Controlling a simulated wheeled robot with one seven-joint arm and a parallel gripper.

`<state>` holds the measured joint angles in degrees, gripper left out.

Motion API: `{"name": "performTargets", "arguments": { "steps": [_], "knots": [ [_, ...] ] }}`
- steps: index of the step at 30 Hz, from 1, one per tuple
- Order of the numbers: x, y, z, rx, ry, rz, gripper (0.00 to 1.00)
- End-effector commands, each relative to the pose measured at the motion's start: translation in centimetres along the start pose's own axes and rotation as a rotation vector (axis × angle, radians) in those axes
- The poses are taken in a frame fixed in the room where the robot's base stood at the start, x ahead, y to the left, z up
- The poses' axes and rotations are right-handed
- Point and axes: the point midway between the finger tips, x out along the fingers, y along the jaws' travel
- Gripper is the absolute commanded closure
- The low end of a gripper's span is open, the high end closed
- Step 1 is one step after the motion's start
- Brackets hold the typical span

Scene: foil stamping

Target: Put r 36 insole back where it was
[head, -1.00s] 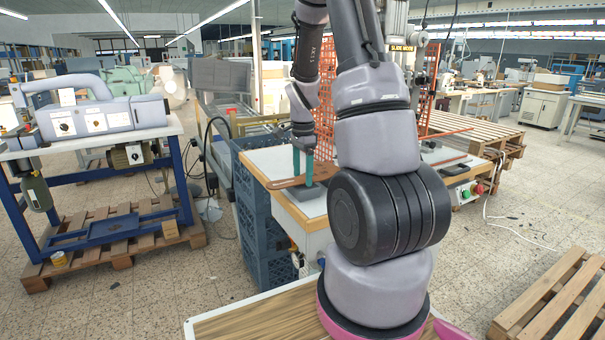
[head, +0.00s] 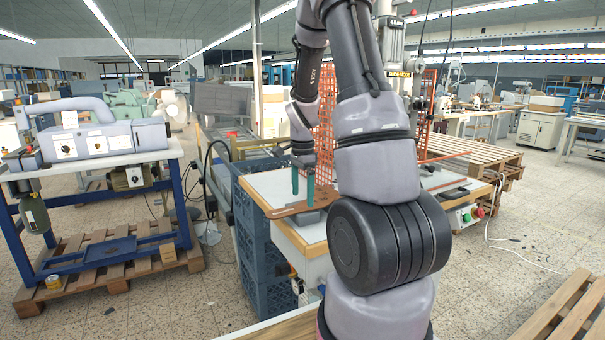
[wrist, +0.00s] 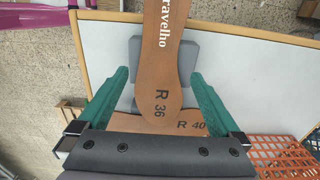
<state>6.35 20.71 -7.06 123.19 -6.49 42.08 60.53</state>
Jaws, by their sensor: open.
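The R 36 insole (wrist: 158,70) is a brown sole shape with a white brand word. In the wrist view it lies lengthwise between my fingers, its heel towards me, over a grey block (wrist: 205,60). My gripper (wrist: 160,88) has two green fingers, open, with a gap on each side of the insole. A second brown insole marked R 40 (wrist: 190,124) lies crosswise beneath the R 36 heel, partly hidden by my gripper. In the head view my gripper (head: 303,198) is low over the white-topped bench, at the brown insoles (head: 284,211).
The white bench top (wrist: 255,65) has a wooden edge (wrist: 85,35). Orange mesh (wrist: 280,155) stands near the bench. Blue crates (head: 258,240) are stacked at the bench's left. A machine on a blue-framed table (head: 95,150) is farther left.

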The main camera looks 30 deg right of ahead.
Motion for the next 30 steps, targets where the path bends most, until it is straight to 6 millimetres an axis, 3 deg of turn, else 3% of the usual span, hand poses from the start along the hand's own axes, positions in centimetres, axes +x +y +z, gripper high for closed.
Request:
{"name": "performTargets", "arguments": {
  "steps": [9,20,25,30],
  "knots": [
    [-7.0,-0.1,0.0,-0.001,0.001,-0.005,0.00],
    [-11.5,0.5,0.7,-0.041,-0.005,-0.029,0.00],
    [-16.2,3.2,3.8,-0.244,-0.017,-0.154,0.00],
    [-21.0,7.8,7.7,-0.533,0.009,-0.320,0.00]
  ]
}}
